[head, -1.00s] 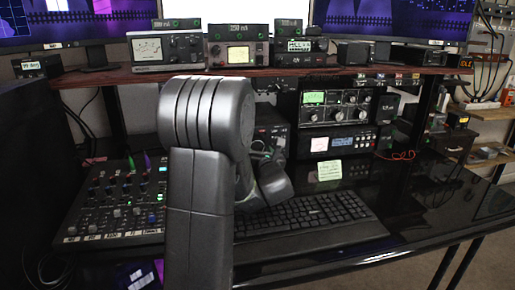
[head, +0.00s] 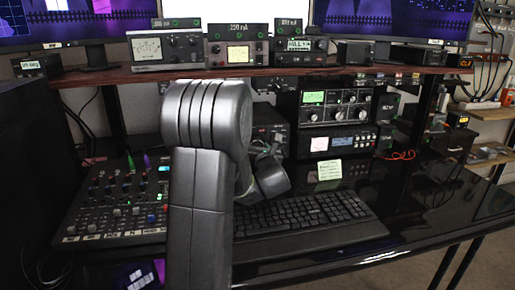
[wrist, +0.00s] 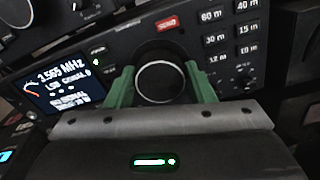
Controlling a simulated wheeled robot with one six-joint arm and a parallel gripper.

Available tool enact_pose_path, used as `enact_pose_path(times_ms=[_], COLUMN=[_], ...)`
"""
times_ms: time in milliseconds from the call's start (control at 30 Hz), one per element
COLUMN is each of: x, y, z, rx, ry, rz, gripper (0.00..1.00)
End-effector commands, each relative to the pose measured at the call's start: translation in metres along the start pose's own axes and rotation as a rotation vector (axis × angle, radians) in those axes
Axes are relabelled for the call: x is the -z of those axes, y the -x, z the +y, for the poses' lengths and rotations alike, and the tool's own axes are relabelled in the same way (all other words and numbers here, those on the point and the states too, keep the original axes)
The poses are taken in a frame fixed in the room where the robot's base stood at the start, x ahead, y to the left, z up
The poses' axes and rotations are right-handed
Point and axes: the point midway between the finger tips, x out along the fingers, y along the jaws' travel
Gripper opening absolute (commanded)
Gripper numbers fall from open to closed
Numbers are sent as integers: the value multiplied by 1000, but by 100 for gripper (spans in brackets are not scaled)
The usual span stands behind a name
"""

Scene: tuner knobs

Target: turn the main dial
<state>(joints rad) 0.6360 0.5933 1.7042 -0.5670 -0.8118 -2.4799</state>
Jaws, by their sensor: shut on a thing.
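The main dial (wrist: 163,84) is a round dark knob with a bright rim on the front of a black radio, in the middle of the wrist view. My gripper (wrist: 160,70) has green fingers, one on each side of the dial, and it is shut on the knob. A lit display (wrist: 65,86) to the left of the dial reads about 3.565 MHz. In the head view my arm covers the dial and the fingers; only part of my wrist shows beside the arm.
A red button (wrist: 166,24) and band buttons (wrist: 213,40) sit above and right of the dial. In the head view a keyboard (head: 310,212) lies below my wrist, a mixer (head: 110,205) stands left, and a shelf (head: 300,72) with several instruments runs above.

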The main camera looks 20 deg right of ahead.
Motion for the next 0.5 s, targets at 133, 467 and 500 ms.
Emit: enact_pose_path(times_ms=[133,467,500], x=[2,3,3], y=[0,1,1], z=[-1,-2,-2], rx=[1,1,1], ry=[-58,-303,-335], rz=[-2,-2,-2], gripper=[26,26,26])
